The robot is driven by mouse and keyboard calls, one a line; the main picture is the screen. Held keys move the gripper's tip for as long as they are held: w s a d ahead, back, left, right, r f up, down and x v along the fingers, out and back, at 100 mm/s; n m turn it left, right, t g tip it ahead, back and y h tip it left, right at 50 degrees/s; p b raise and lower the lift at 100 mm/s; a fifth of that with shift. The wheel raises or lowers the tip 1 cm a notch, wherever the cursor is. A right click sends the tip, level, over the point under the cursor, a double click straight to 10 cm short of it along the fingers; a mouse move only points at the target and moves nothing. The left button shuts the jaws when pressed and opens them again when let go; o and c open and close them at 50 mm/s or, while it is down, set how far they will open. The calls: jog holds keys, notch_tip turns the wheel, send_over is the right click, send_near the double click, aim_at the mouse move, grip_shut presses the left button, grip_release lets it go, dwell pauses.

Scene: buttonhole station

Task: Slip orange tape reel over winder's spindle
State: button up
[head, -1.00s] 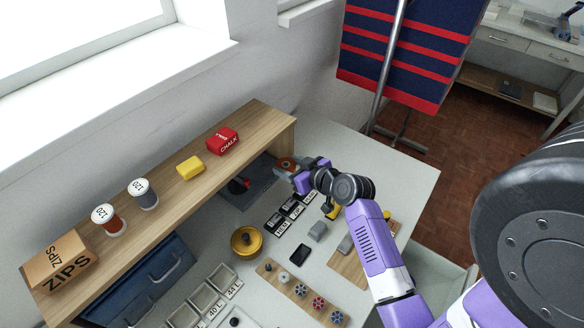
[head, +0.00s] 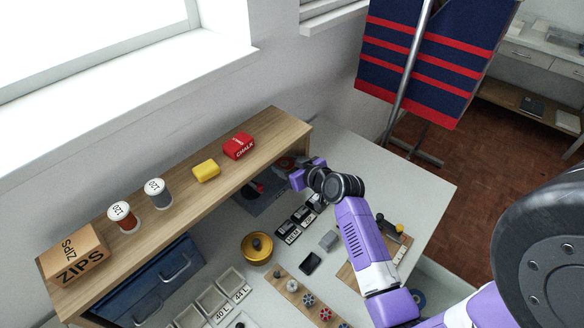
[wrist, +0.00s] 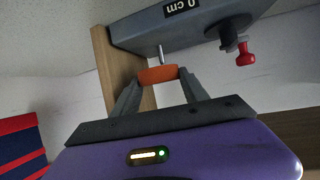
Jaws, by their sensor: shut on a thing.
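The orange tape reel (wrist: 157,75) is clamped between the two fingertips of my gripper (wrist: 158,80) in the wrist view, seen edge-on. The grey winder (wrist: 185,22), marked "0 cm", is just beyond it. The winder's thin metal spindle (wrist: 161,54) points at the reel; its tip is close to the reel's edge, and I cannot tell whether they touch. The winder's red crank knob (wrist: 245,54) is to the right. In the head view, my gripper (head: 299,178) is at the right end of the winder (head: 262,196), and the reel (head: 285,162) is partly hidden by the shelf.
A wooden shelf (head: 270,133) overhangs the winder and carries a red chalk box (head: 239,146) and a yellow block (head: 206,170). Black labelled blocks (head: 290,228) and a yellow round tin (head: 257,248) are in front. The table's far right corner (head: 400,175) is bare.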

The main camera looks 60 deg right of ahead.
jog(key=shift+w+d+f, duration=0.1)
jog(key=shift+w+d, duration=0.15)
jog(key=shift+w, duration=0.65)
jog(key=shift+w+d+f, duration=0.1)
jog(key=shift+w+d, duration=0.15)
jog(key=shift+w, duration=0.65)
jog(key=shift+w+f+b, duration=0.1)
jog(key=shift+f+b, duration=1.6)
jog(key=shift+f, duration=0.1)
jog(key=o, duration=1.4)
jog(key=shift+b+v, duration=0.35)
jog(key=shift+v, duration=3.6)
